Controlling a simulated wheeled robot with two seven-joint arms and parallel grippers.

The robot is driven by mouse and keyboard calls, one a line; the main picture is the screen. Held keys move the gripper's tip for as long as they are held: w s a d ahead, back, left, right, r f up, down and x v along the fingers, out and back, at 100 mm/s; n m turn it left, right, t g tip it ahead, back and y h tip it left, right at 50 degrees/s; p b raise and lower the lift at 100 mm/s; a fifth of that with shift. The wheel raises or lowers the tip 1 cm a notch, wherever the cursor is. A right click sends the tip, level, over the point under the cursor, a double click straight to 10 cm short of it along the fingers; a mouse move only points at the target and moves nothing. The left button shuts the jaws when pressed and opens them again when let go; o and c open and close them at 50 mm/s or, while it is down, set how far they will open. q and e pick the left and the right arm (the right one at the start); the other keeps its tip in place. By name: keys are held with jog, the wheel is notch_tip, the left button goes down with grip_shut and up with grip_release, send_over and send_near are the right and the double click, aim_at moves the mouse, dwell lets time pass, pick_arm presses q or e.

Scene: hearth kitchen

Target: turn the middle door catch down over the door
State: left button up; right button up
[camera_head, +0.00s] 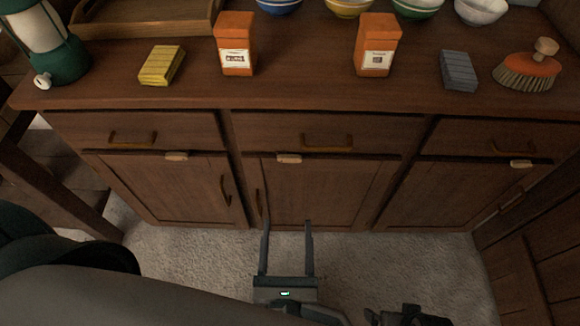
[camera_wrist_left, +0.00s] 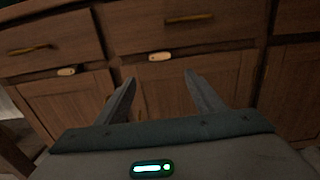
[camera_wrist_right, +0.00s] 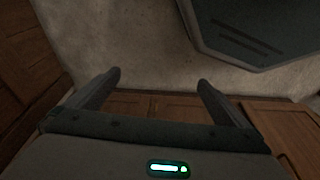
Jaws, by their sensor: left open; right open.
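The middle door catch (camera_head: 289,159) is a small pale wooden bar. It lies level at the top of the middle door (camera_head: 325,190), under the middle drawer. It also shows in the left wrist view (camera_wrist_left: 160,56), ahead of and between the fingertips. My left gripper (camera_head: 288,226) is open and empty, in front of the middle door and below the catch. It also shows in the left wrist view (camera_wrist_left: 158,78). My right gripper (camera_wrist_right: 159,78) is open and empty in the right wrist view, above the pale floor. In the head view only a dark part of it shows at the bottom.
Similar catches sit above the left door (camera_head: 176,156) and right door (camera_head: 521,163). Brass handles are on the drawers (camera_head: 327,144). Orange boxes (camera_head: 236,45), a yellow sponge-like block (camera_head: 161,66), a grey block (camera_head: 459,71) and a brush (camera_head: 528,70) stand on the counter.

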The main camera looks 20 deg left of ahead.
aim_at(290, 161)
pick_arm(q)
jog(key=p+x, duration=0.3)
jog(key=x, duration=1.2)
jog(key=shift+w+a, duration=0.1)
jog(key=shift+w, duration=0.3)
jog(key=shift+x, duration=0.8)
jog(key=shift+f, duration=0.1)
pick_arm(e)
notch_tip(290, 161, down, 9)
jog(key=shift+w, duration=0.15)
jog(key=shift+d, duration=0.1)
pick_arm(q)
jog(key=shift+s, duration=0.1)
jog(key=c, duration=1)
pick_arm(e)
jog(key=shift+r, duration=0.1)
